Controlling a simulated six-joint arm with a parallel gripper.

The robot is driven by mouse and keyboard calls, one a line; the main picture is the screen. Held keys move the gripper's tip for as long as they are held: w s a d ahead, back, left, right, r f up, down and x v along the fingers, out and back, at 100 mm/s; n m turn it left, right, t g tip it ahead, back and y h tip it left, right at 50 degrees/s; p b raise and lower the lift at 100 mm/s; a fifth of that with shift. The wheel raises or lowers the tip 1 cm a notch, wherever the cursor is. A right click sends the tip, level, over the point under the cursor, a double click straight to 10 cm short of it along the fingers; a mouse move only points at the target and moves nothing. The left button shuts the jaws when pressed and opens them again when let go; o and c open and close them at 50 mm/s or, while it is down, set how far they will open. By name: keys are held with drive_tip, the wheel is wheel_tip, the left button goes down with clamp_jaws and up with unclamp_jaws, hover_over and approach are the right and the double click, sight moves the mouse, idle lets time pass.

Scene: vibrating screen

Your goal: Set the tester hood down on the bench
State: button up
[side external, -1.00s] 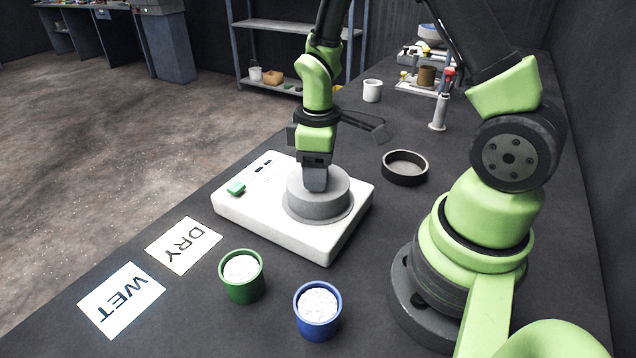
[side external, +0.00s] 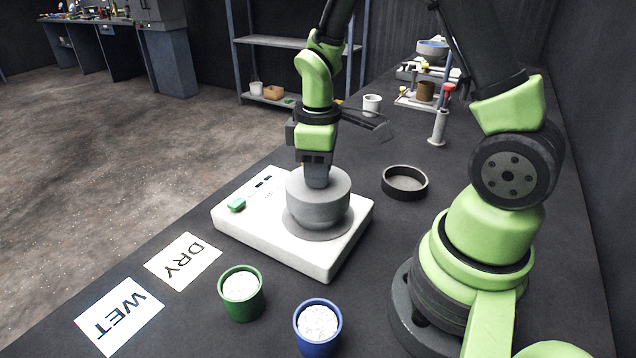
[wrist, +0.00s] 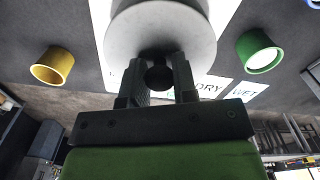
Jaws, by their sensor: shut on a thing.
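The grey round tester hood (side external: 318,190) is over the white tester (side external: 262,238). It appears slightly raised above the grey round base on the tester's top; any gap is hard to make out. My gripper (side external: 317,182) points down and is shut on the hood's top knob. In the wrist view the dark knob (wrist: 158,77) sits between the two fingers, and the hood's pale top (wrist: 160,30) fills the upper middle. The hood looks upright. Its underside is hidden.
The dark bench (side external: 395,235) has free room right of the tester, around a shallow black ring dish (side external: 405,183). A green cup (side external: 241,293) and a blue cup (side external: 317,328) with white contents stand in front. DRY (side external: 184,262) and WET (side external: 120,315) cards lie left.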

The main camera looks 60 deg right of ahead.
wheel_tip(320, 180, up, 6)
drive_tip(key=shift+w+d+r, duration=0.1)
drive_tip(key=shift+w+d, duration=0.05)
drive_tip(key=w+d+f, duration=0.1)
drive_tip(key=d+f, duration=0.1)
drive_tip(key=d, duration=0.7)
drive_tip(key=d+f, duration=0.2)
drive_tip(key=d, duration=0.7)
drive_tip(key=shift+w+d+f, duration=0.1)
drive_tip(key=shift+d+f, duration=0.1)
drive_tip(key=shift+f, duration=2.4)
drive_tip(key=shift+d+f, duration=0.15)
drive_tip(key=shift+f, duration=2.4)
drive_tip(key=shift+f, duration=0.1)
drive_tip(key=o, duration=0.9)
drive_tip(key=shift+o, duration=0.2)
